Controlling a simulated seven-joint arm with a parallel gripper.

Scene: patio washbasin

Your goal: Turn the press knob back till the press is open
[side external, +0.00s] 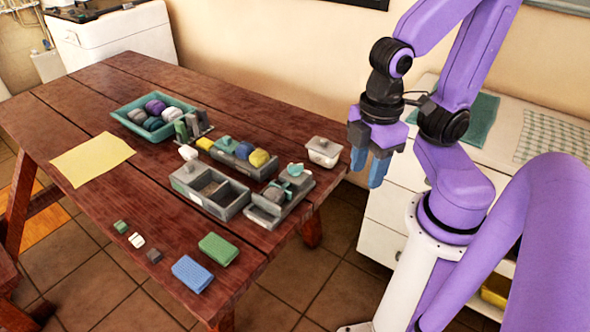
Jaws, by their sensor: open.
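A grey press-like device (266,212) stands near the right edge of the wooden table. A rounded grey part sits in it, and a small teal knob (295,169) shows at its back end. The knob's turn and whether the press is open are too small to tell. My gripper (368,168) hangs pointing down with blue fingertips, to the right of the press and beyond the table edge. It is open, apart from the knob, and nothing shows between the fingers.
A grey compartment box (209,191) adjoins the press on the left. A teal tray (128,108) holds several balls. Small blocks and sponges lie near the front; the left table is mostly clear around a yellow cloth (92,159).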

